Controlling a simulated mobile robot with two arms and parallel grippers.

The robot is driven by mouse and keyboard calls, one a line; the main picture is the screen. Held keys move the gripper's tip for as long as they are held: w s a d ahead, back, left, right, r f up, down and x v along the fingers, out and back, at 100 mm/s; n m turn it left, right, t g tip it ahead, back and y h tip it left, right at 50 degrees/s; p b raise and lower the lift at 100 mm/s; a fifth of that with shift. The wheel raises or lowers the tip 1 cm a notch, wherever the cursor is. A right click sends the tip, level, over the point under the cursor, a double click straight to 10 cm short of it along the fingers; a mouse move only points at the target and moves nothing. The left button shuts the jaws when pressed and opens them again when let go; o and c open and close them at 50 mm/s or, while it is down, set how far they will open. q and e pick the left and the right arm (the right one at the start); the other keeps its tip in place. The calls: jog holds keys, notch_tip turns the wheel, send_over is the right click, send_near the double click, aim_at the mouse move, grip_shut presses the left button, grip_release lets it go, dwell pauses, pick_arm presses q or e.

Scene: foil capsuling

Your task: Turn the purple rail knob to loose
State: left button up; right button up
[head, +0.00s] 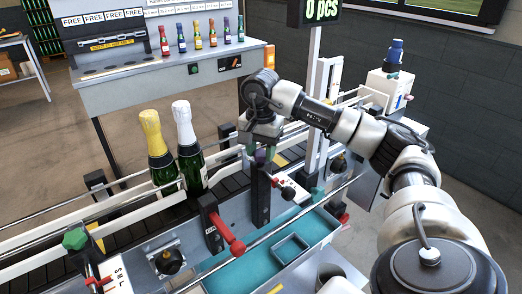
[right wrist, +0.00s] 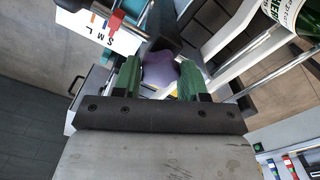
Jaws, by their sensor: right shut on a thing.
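The purple rail knob (head: 260,157) sits on top of a dark upright post beside the conveyor's guide rail in the head view. My right gripper (head: 263,151) reaches down over it from above. In the right wrist view the purple knob (right wrist: 160,70) lies between the two green fingers of my right gripper (right wrist: 160,78), which are shut on it from both sides. The knob's lower part and any marking on it are hidden. My left gripper is not in view.
Two green bottles, one with a gold top (head: 152,130) and one with a white top (head: 183,122), stand on the conveyor. A red-handled lever (head: 237,247), a green knob (head: 75,238) and a teal tray (head: 318,229) are nearby. A bench with small bottles stands behind.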

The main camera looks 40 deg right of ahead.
aim_at(261, 152)
jog(key=shift+r+n, duration=0.1)
jog(key=shift+n, duration=0.4)
jog(key=o, duration=0.9)
notch_tip(261, 152, up, 5)
jog(key=shift+f+b, duration=0.1)
jog(key=shift+b, duration=0.25)
notch_tip(261, 152, up, 6)
jog(key=shift+f+p, duration=0.1)
jog(key=shift+p, duration=0.85)
jog(key=shift+s, duration=0.1)
